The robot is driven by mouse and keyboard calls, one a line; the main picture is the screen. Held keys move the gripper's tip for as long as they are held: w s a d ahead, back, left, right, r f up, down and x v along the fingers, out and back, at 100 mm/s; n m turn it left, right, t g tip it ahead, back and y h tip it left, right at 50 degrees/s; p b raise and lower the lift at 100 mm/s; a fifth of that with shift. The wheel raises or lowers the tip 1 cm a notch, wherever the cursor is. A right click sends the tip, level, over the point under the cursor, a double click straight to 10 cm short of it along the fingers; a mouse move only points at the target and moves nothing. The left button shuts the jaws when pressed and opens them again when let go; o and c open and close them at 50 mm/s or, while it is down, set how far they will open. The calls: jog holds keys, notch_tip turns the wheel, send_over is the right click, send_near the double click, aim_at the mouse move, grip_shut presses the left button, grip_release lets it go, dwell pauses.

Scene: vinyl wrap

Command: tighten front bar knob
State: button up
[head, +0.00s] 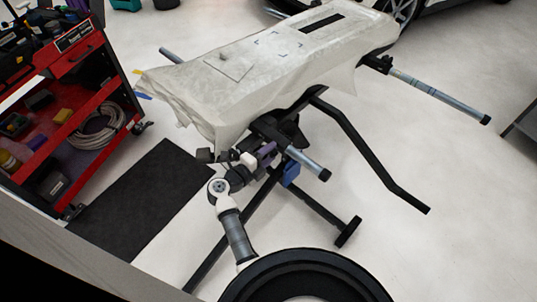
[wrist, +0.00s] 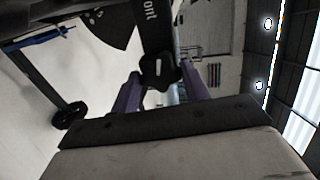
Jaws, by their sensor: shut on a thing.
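The front bar (head: 308,165) is a grey tube with a dark end cap, sticking out from under the near end of the covered stand in the head view. The black lobed knob (wrist: 158,72) shows in the wrist view, on a dark bracket with white lettering (wrist: 150,25). My gripper (head: 266,153) has purple fingers and reaches up under the stand beside the bar. In the wrist view my gripper (wrist: 161,77) has one finger on each side of the knob and is shut on it. The knob is too small to make out in the head view.
A white cover (head: 225,85) drapes over the stand. Black stand legs (head: 365,150) spread across the floor, near my arm. Another grey bar (head: 435,90) sticks out at the far right. A red tool cart (head: 100,110) and black mat (head: 140,205) lie to the left.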

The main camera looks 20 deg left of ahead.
jog(key=m, duration=0.1)
jog(key=m+b, duration=0.2)
jog(key=m, duration=0.1)
jog(key=shift+f, duration=0.25)
jog(key=m+y+b, duration=0.1)
jog(key=m+b, duration=0.2)
jog(key=m, duration=0.1)
jog(key=shift+f+t, duration=0.15)
jog(key=shift+t, duration=0.25)
jog(key=m+b, duration=0.4)
jog(key=m, duration=0.1)
jog(key=shift+f+t+b, duration=0.15)
jog(key=shift+t+b, duration=0.2)
jog(key=shift+t, duration=0.05)
jog(key=shift+a+m+b, duration=0.1)
jog(key=shift+m+b, duration=1.55)
jog(key=shift+m, duration=0.35)
jog(key=o, duration=1)
jog(key=shift+r, duration=0.2)
jog(key=shift+c, duration=0.2)
jog(key=b+v, duration=0.1)
jog(key=v, duration=1.2)
jog(key=shift+s, duration=0.45)
